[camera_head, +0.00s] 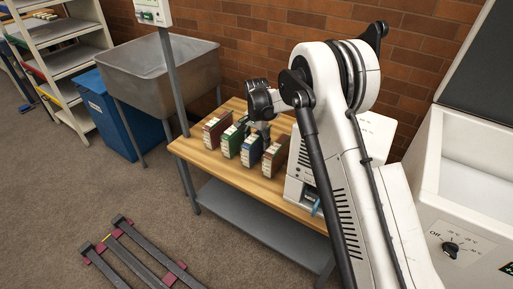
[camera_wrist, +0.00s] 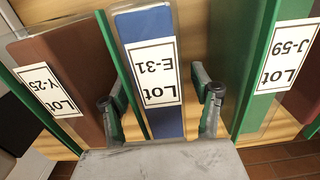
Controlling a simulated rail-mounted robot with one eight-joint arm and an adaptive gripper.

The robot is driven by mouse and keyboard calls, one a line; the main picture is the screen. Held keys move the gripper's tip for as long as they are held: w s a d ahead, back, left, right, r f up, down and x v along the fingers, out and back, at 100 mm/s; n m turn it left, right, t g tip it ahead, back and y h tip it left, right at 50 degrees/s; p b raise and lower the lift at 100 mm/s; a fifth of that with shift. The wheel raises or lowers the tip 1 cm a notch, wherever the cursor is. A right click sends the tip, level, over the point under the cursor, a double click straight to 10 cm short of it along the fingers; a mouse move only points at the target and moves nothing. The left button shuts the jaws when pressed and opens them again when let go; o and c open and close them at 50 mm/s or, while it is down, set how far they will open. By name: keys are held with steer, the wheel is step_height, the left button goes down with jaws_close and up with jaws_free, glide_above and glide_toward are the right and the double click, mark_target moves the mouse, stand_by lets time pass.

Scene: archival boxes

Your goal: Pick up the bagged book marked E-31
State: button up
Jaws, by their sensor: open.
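The bagged book marked E-31 (camera_wrist: 150,75) is blue, in a clear bag, with a white label that reads upside down in the wrist view. In the head view a blue book (camera_head: 251,151) stands upright in a row on the wooden table. My gripper (camera_wrist: 160,98) is open, with one finger on each side of the E-31 book. The fingers lie in the gaps beside it; I cannot tell whether they touch it. In the head view my gripper (camera_head: 261,132) is just above the row, partly hidden by my arm.
Book Y-25 (camera_wrist: 75,65), brown, stands close on the left in the wrist view. Green book J-59 (camera_wrist: 236,60) stands close on the right. The wooden table (camera_head: 190,150) has a white machine (camera_head: 300,190) beside the row. A metal sink (camera_head: 160,80) stands to the left.

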jaws_close()
stand_by(0.3)
steer(key=shift+r, duration=0.1)
